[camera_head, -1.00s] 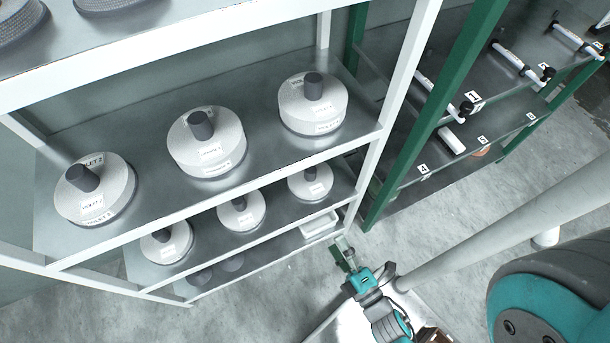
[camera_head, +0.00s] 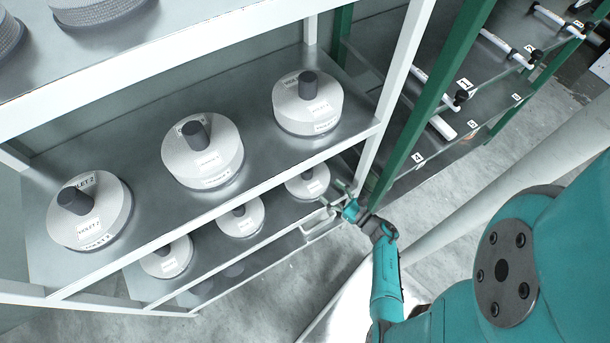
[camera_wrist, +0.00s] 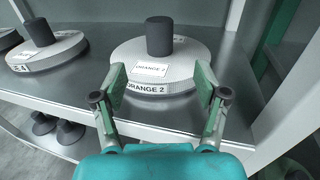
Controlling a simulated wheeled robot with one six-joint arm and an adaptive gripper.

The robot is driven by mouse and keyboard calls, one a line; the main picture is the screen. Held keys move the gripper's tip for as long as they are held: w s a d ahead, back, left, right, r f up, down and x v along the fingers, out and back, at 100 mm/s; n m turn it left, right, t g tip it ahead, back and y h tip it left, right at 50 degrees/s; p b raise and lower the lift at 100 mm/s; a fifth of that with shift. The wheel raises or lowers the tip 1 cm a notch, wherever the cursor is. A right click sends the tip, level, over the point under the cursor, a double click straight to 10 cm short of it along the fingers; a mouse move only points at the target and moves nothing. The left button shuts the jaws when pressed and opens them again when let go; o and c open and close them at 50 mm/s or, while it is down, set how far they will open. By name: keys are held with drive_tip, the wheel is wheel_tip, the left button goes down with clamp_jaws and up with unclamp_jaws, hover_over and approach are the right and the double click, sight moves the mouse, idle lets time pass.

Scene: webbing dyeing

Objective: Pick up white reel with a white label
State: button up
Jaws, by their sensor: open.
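White reels with white labels and dark grey knobs stand on the shelves. In the wrist view a white reel labelled ORANGE 2 (camera_wrist: 178,62) sits straight ahead on a shelf. My gripper (camera_wrist: 160,88) is open, its two green fingers in front of this reel's near edge, with no grip on it. In the head view my gripper (camera_head: 338,193) is at the right end of the middle shelf, just right of the rightmost reel there (camera_head: 307,182). Its label is too small to read in that view.
The upper shelf (camera_head: 120,150) holds more reels, one labelled VIOLET 2 (camera_head: 90,212). A white shelf post (camera_head: 393,85) and a green rack post (camera_head: 425,105) stand close right of my gripper. Another reel (camera_wrist: 42,48) is left in the wrist view.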

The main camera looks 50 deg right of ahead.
sight(311, 174)
drive_tip(key=shift+w+r, duration=0.2)
drive_tip(key=shift+w, duration=4.95)
drive_tip(key=shift+c, duration=0.2)
clamp_jaws()
